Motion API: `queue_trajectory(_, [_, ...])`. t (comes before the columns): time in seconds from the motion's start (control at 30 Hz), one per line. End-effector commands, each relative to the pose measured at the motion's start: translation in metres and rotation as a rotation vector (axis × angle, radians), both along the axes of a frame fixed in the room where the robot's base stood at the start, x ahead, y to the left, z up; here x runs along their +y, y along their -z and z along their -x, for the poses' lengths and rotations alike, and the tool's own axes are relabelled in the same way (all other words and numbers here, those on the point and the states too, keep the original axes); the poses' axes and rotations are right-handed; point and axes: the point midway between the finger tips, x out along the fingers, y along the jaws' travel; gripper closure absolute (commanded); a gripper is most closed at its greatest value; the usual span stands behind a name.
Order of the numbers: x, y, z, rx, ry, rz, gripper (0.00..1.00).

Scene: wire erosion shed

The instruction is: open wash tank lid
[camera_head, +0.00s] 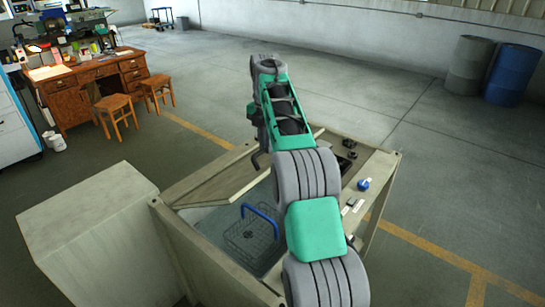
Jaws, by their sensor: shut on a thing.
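The wash tank (172,240) is a beige cabinet with an open basin in its top. Its beige lid (222,183) is raised and tilted over the back of the basin, leaving the front part uncovered. A wire basket with a blue handle (262,219) is inside the basin. My gripper (257,162) points down at the lid, at the end of my green and grey arm. It is shut on the lid, though my arm partly hides the fingers and the exact contact.
A beige box (88,222) stands left of the tank. Small items and a blue-topped object (364,184) lie on the right worktop. A wooden desk (90,78) and stools stand at the back left, a blue barrel (512,75) at the right. Open floor lies behind.

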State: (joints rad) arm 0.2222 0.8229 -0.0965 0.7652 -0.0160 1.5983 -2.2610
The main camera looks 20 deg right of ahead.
Motion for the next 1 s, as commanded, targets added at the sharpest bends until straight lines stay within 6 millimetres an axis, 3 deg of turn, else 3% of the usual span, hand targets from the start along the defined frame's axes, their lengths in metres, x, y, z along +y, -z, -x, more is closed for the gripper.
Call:
queue_trajectory(0.03, [0.001,0.006,-0.006,-0.006,0.001,-0.001,1.00])
queue_trajectory(0.5, [0.026,-0.007,-0.009,-0.001,-0.011,-0.042,1.00])
queue_trajectory(0.8, [0.028,-0.006,-0.009,0.003,-0.014,-0.043,1.00])
queue_trajectory(0.83, [0.027,-0.006,-0.008,0.003,-0.013,-0.044,0.83])
queue_trajectory(1.0, [0.023,-0.008,-0.008,0.000,-0.006,-0.043,0.69])
